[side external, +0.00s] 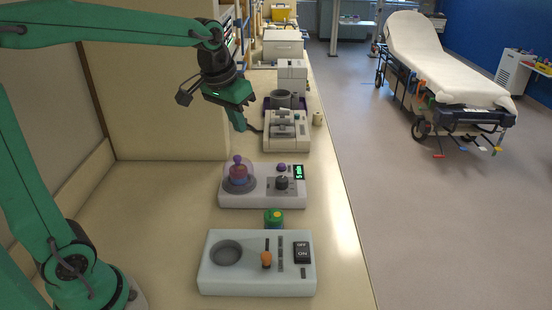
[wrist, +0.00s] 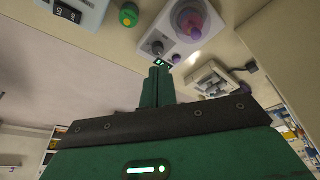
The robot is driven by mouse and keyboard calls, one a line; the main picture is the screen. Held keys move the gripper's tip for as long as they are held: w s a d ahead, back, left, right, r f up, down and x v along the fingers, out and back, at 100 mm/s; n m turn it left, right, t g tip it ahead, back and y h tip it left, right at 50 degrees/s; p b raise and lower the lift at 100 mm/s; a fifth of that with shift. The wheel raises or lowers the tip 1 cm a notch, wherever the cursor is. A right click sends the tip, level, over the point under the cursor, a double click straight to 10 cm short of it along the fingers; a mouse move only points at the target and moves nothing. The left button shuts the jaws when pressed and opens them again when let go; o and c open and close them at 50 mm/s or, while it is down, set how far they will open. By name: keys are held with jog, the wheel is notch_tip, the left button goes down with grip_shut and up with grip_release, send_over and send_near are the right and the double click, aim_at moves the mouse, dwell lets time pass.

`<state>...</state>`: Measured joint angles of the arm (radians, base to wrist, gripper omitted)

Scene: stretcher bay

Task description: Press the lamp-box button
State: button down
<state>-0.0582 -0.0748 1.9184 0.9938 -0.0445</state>
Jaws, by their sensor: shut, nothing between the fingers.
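A pale box (side external: 262,201) stands mid-counter with a clear dome over a purple and red piece (side external: 238,172), a dark knob (side external: 282,183), a small purple button (side external: 281,167) and a lit green display (side external: 299,172). I take this for the lamp box, but no label confirms it. In the wrist view, its purple button (wrist: 176,59) shows just beyond my fingers, beside the display (wrist: 162,63). My gripper (side external: 240,123) is shut and empty, held above the counter behind the box, apart from the button. Its closed fingers (wrist: 157,83) point toward the box's display end in the wrist view.
A front box (side external: 222,284) has an ON/OFF switch (side external: 302,252) and an orange-tipped lever (side external: 266,260). A green and yellow round piece (side external: 274,218) sits between the boxes. The counter's front right strip is clear.

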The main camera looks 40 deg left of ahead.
jog(key=w+a+f+g, duration=0.15)
jog(key=w+f, duration=0.25)
jog(key=w, duration=0.5)
jog(key=n, duration=0.1)
send_near(281, 166)
jog(key=shift+w+a+r+g, duration=0.1)
jog(key=shift+w+r+g, duration=0.2)
jog(key=shift+w+g, duration=0.1)
jog(key=shift+f, duration=0.1)
jog(key=shift+w+f, duration=0.15)
jog(key=shift+f, duration=1.55)
jog(key=shift+w+f, duration=0.15)
jog(key=shift+f, duration=1.55)
